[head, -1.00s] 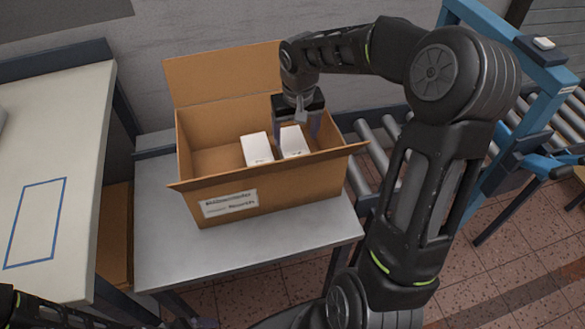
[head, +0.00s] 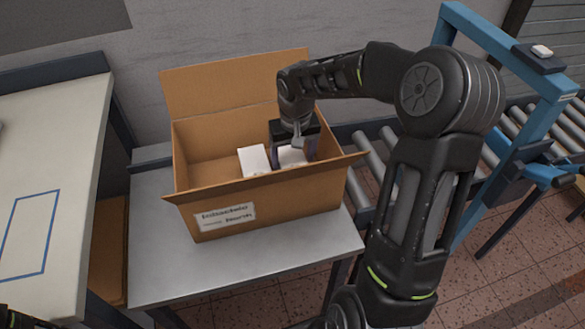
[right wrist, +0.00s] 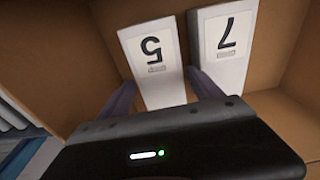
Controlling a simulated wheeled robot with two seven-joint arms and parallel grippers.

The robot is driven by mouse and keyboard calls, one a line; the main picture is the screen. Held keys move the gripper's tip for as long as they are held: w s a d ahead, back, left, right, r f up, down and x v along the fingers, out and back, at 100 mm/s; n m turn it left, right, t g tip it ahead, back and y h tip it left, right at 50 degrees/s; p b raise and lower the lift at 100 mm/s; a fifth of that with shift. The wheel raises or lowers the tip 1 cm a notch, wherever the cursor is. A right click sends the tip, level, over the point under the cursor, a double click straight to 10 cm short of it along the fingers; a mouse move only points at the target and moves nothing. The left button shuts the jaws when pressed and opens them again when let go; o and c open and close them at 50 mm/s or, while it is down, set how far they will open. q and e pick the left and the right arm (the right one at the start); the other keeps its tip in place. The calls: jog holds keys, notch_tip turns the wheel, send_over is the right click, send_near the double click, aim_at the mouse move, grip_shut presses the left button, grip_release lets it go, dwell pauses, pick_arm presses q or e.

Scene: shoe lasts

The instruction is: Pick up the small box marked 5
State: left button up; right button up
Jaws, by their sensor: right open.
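The small white box marked 5 (right wrist: 152,62) stands in the open cardboard box, its number upside down in the right wrist view. In the head view it is the right one of two white boxes (head: 291,159), partly hidden by my gripper. My right gripper (head: 294,152) is open above it, inside the carton. In the right wrist view its fingers lie on either side of box 5; I cannot tell whether they touch it.
A white box marked 7 (right wrist: 225,48) stands close beside box 5, just past one finger. The cardboard box (head: 270,205) has its flaps open and sits on a grey table (head: 160,280). A roller conveyor (head: 375,150) is at right, a bench (head: 60,130) at left.

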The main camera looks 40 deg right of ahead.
aim_at(292, 159)
jog(key=shift+f, duration=0.1)
jog(key=f, duration=0.5)
jog(key=shift+w+d, duration=0.15)
jog(key=shift+w, duration=0.25)
jog(key=shift+c, duration=0.3)
jog(key=c, duration=1.3)
jog(key=shift+o, duration=0.2)
jog(key=shift+r, duration=0.1)
notch_tip(292, 159, up, 10)
jog(key=shift+p, duration=0.3)
